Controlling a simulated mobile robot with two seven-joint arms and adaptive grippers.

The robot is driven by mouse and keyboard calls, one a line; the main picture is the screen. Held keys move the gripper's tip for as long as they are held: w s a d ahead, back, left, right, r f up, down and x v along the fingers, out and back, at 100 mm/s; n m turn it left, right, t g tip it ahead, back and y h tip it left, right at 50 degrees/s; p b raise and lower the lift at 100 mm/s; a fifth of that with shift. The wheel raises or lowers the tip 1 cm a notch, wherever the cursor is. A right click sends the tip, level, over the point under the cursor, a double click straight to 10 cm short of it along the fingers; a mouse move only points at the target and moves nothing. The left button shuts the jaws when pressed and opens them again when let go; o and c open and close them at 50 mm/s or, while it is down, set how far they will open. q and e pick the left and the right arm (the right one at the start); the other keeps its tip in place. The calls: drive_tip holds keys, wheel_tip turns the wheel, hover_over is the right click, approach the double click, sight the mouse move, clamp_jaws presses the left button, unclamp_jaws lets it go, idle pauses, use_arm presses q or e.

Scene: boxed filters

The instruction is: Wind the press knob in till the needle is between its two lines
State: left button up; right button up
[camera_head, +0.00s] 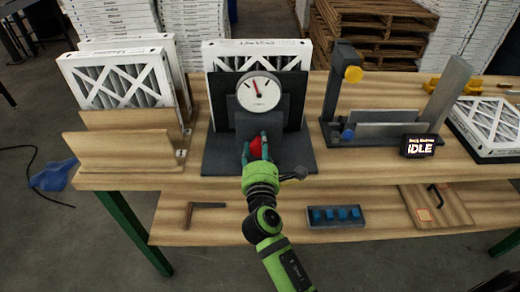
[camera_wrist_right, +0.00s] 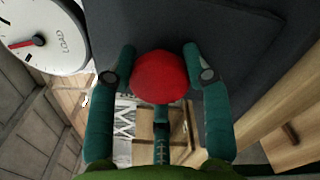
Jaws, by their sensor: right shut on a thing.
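The press (camera_head: 290,95) is a dark grey block on the bench with a round white gauge (camera_head: 258,91) on its upper front. In the head view the gauge's red needle points up and slightly left; the two lines are too small to make out. The red press knob (camera_head: 257,148) sits low on the front. My right gripper (camera_head: 254,150) is shut on the knob, its teal fingers around it. The right wrist view shows the red knob (camera_wrist_right: 159,77) between the fingers, and part of the gauge (camera_wrist_right: 42,36), marked LOAD. My left gripper is not in view.
A white boxed filter (camera_head: 258,48) stands behind the press. More filters stand in a wooden rack (camera_head: 125,145) at left. A dark fixture (camera_head: 385,137) and a small IDLE display (camera_head: 418,146) stand at right. A lower shelf holds a tray (camera_head: 336,216) of blue pieces.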

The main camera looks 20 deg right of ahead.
drive_tip(key=shift+s+a+f, duration=0.1)
drive_tip(key=shift+f, duration=0.3)
drive_tip(key=o, duration=1.1)
drive_tip(key=shift+o, duration=0.2)
drive_tip(key=shift+a+r, duration=0.1)
drive_tip(key=shift+r, duration=0.05)
drive_tip(key=shift+r, duration=0.1)
drive_tip(key=v, duration=1.2)
